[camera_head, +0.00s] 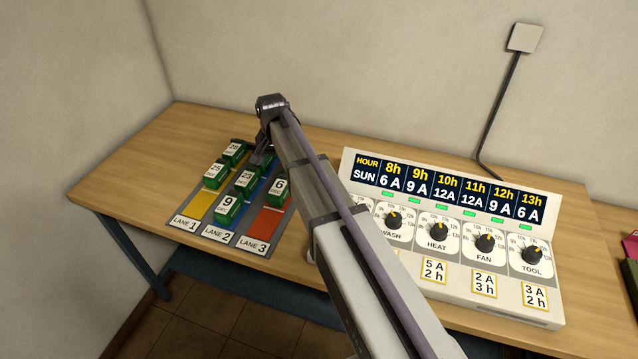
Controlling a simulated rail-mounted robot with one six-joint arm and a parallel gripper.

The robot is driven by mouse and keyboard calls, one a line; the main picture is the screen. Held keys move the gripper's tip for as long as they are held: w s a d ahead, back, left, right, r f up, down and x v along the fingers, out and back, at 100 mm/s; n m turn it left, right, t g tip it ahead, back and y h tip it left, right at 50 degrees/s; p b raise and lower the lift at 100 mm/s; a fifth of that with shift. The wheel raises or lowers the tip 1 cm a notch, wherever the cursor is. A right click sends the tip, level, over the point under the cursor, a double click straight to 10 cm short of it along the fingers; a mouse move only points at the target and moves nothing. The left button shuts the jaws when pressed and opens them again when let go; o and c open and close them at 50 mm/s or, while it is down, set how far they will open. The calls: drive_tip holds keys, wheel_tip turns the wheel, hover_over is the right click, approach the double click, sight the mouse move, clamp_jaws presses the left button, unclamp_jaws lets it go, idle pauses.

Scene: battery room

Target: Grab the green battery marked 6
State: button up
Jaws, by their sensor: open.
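The green battery marked 6 (279,189) stands in the red lane 3 of the grey lane board (183,222), with its white label up. It is the only battery I can see in that lane; my arm covers the ground just right of and behind it. My gripper (261,158) is open and points down over the back of the board, behind and left of battery 6. It appears close to the battery marked 23 (246,179). I cannot tell if its fingers touch anything.
A battery marked 9 (228,208) stands in front of 23 in lane 2. Two more batteries (216,174) stand in lane 1. A control panel with knobs (455,245) fills the right of the wooden table (140,170). The table's left side is clear.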

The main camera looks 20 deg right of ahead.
sight(280, 184)
drive_tip(key=shift+d+m, duration=0.35)
drive_tip(key=shift+m, duration=0.35)
drive_tip(key=shift+s+a+r, duration=0.1)
drive_tip(key=shift+s+a, duration=0.05)
drive_tip(key=shift+a, duration=0.1)
drive_tip(key=shift+a+f, duration=0.15)
drive_tip(key=shift+f, duration=0.05)
wheel_tip(280, 184, down, 11)
drive_tip(key=b, duration=1.1)
drive_tip(key=shift+r, duration=0.3)
drive_tip(key=c, duration=1.4)
wheel_tip(280, 184, up, 10)
drive_tip(key=p, duration=1)
drive_tip(key=shift+r, duration=0.15)
drive_tip(key=shift+w, duration=0.2)
